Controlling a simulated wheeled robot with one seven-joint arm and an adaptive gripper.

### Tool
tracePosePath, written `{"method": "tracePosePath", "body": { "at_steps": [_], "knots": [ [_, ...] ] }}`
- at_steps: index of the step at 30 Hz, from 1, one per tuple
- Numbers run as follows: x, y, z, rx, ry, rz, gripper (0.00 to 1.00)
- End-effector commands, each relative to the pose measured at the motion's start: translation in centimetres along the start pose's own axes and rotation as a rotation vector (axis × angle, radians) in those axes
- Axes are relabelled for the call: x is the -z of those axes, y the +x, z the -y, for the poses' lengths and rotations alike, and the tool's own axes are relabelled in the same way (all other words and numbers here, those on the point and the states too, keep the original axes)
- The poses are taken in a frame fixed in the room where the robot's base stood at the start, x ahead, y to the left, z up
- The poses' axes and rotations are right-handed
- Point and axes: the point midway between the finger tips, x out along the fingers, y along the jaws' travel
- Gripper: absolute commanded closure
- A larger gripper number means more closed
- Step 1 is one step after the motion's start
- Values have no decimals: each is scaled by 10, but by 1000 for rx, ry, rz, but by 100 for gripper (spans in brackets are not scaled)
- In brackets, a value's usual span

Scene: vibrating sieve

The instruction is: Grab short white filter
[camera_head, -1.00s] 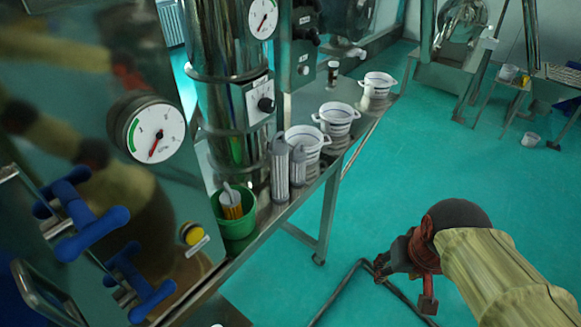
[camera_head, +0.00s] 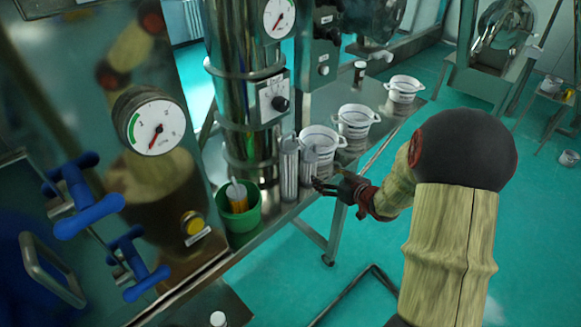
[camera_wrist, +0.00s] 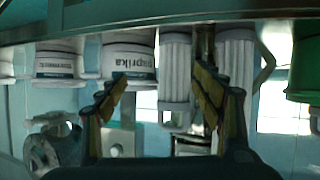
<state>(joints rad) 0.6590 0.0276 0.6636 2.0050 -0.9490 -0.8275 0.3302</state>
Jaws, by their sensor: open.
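The short white filter (camera_head: 308,166), a pale ribbed cylinder, stands upright on the metal bench, just right of a taller similar filter (camera_head: 289,168). My gripper (camera_head: 322,186) is beside the short filter at the bench's front edge, with its fingers pointing at it. The wrist view is upside down. There the short filter (camera_wrist: 174,68) shows between my open fingers (camera_wrist: 160,82) and seems to lie beyond the tips. The taller filter (camera_wrist: 237,62) is partly hidden behind the right finger. Nothing is held.
A green cup (camera_head: 239,213) with orange-handled tools stands at the near left. A steel column (camera_head: 243,95) rises behind. The floor in front of the bench is mostly open.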

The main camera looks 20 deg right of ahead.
Motion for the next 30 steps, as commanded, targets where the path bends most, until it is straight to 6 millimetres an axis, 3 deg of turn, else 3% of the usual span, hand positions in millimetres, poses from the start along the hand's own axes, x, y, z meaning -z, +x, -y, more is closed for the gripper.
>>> {"method": "tracePosePath", "body": {
  "at_steps": [3,6,19,27,30],
  "knots": [
    [27,-2,16,60,9,-99,33],
    [39,-2,20,79,24,-140,33],
    [46,33,22,79,34,-144,33],
    [53,69,24,80,35,-143,33],
    [55,74,23,78,35,-143,33]
  ]
}}
